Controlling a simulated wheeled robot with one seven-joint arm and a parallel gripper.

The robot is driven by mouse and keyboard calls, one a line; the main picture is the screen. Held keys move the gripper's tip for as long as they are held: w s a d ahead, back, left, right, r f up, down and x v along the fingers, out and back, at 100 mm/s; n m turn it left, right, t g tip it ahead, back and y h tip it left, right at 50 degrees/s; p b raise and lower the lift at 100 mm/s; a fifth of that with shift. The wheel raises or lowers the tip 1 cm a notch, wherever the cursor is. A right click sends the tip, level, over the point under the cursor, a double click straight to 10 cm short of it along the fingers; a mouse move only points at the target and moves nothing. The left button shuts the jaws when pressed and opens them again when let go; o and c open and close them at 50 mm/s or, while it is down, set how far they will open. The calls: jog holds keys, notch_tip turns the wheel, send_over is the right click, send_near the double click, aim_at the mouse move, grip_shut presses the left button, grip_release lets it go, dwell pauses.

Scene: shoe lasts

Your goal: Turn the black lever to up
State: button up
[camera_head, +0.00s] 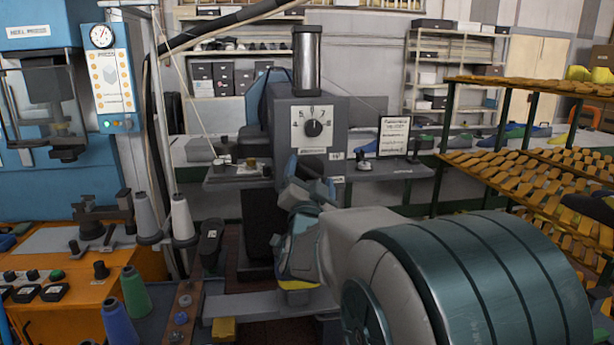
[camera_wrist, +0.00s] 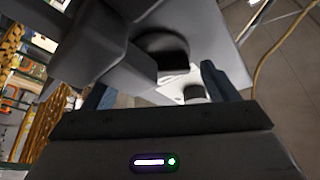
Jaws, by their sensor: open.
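A grey machine (camera_head: 270,118) stands at the centre of the head view. Its front has a white dial plate (camera_head: 299,141) with a round black knob (camera_head: 313,128). A small black control (camera_head: 363,160) stands on the machine's shelf to the right. I cannot tell for sure which of these is the black lever. My gripper (camera_head: 311,172) is in front of the machine, below the dial. In the wrist view its two fingers (camera_wrist: 158,88) are apart, with nothing held between them. A dark rounded part (camera_wrist: 163,48) and a smaller dark knob (camera_wrist: 193,92) show beyond the fingers, against a pale surface.
An orange bench (camera_head: 75,290) with thread cones and a blue press (camera_head: 40,95) stand at the left. The machine's shelf (camera_head: 405,170) juts out on both sides. A cable crosses the upper left.

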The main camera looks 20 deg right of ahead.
jog(key=shift+c, duration=0.3)
jog(key=c, duration=0.9)
jog(key=shift+c, duration=0.2)
